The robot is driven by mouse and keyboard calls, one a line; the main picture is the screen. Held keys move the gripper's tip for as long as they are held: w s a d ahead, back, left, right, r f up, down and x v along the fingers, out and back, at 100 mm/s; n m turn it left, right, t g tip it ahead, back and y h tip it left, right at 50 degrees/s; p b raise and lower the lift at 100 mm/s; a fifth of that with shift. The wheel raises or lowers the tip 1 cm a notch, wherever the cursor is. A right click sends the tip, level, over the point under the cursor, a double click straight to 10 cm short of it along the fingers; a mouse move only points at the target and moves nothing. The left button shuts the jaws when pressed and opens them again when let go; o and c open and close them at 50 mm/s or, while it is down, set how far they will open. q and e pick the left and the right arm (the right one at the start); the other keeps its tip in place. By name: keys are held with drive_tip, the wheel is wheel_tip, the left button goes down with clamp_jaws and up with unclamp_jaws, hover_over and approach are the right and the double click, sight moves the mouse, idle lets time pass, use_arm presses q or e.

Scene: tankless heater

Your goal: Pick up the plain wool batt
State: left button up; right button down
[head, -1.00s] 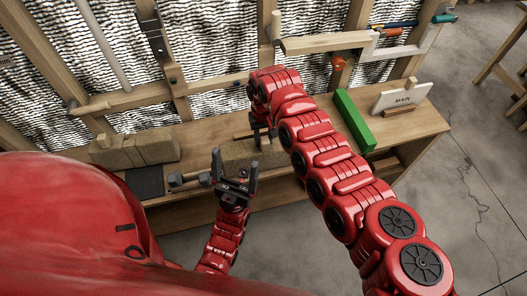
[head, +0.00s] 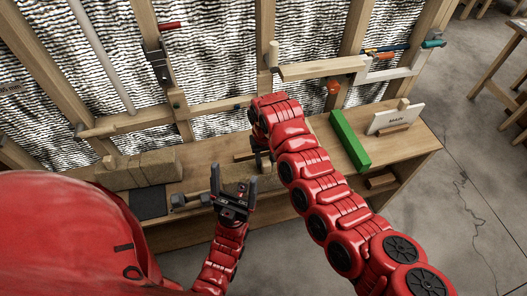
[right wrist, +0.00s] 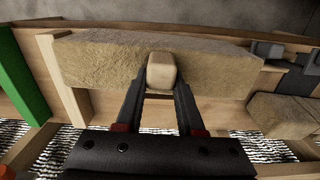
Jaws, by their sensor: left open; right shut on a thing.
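The wool batt is a long, tan, rough-surfaced block (right wrist: 100,62) with a small pale knob (right wrist: 161,72) on it. My right gripper (right wrist: 160,84) is shut on that knob. In the head view the batt (head: 236,171) lies low over the bench, partly hidden by my arms; whether it touches the bench I cannot tell. My right gripper (head: 262,158) points down at it. My left gripper (head: 233,184) is open and empty, fingers up, in front of the batt in the picture.
Similar tan batts (head: 140,168) stand at the bench's left, beside a dark mat (head: 150,203) and a mallet-like tool (head: 190,201). A green bar (head: 349,140) and a white sign (head: 396,118) are on the right of the bench (head: 415,140). A stud wall with silvery foil rises behind.

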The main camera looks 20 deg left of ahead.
drive_tip(key=s+d+r+p, duration=0.1)
drive_tip(key=s+d+p, duration=0.6)
drive_tip(key=s, duration=0.4)
drive_tip(key=shift+s+d+r+p, duration=0.15)
drive_tip(key=shift+d+r+p, duration=0.1)
drive_tip(key=shift+p, duration=0.4)
